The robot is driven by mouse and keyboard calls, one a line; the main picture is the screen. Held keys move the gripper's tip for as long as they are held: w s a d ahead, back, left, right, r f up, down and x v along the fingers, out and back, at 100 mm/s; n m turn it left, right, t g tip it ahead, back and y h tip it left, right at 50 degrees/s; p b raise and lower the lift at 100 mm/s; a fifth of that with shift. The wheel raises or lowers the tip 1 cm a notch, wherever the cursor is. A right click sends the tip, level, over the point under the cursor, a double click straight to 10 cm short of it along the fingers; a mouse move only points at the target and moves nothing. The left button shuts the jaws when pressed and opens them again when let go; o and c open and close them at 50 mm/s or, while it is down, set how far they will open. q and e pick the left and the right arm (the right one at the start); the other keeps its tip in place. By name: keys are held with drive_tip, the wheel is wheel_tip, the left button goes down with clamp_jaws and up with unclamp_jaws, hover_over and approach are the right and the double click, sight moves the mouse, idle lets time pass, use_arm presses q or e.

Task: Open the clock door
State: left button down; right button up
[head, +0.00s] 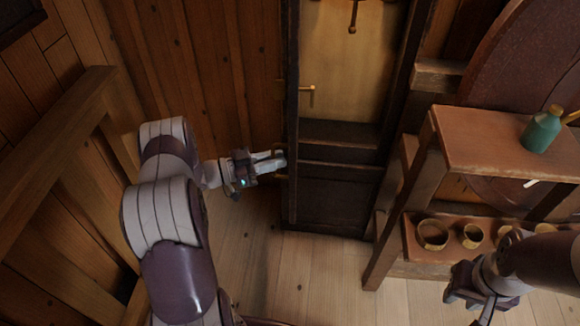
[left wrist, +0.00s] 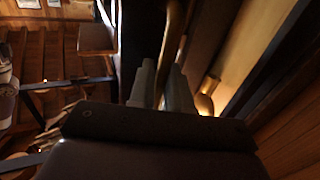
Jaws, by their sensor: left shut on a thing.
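The tall dark clock case (head: 340,200) stands in the upper middle of the head view. Its door (head: 291,110) looks like a narrow dark upright at the left side, seen nearly edge-on, with the pale interior showing to its right. My left gripper (head: 281,160) is at the left side of this upright. In the left wrist view its fingers (left wrist: 163,88) are closed around a brass bar (left wrist: 174,40), which looks like the door handle. The fingers mostly hide the bar in the head view. My right gripper (head: 482,302) is at the lower right; its jaws are unclear.
A wooden railing (head: 60,120) is at the left. Bare floor (head: 310,270) lies in front of the clock.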

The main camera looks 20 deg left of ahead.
use_arm(q)
drive_tip(key=shift+s+a+b, duration=0.2)
drive_tip(key=shift+a+b, duration=0.05)
drive_tip(key=shift+a, duration=0.85)
drive_tip(key=shift+s+a+b, duration=0.15)
drive_tip(key=shift+a+b, duration=0.1)
drive_tip(key=shift+a, duration=0.85)
drive_tip(key=c, duration=1.3)
unclamp_jaws()
drive_tip(key=b+v, duration=0.1)
drive_tip(key=v, duration=1.1)
drive_tip(key=shift+s+a+b, duration=0.25)
drive_tip(key=shift+b, duration=0.05)
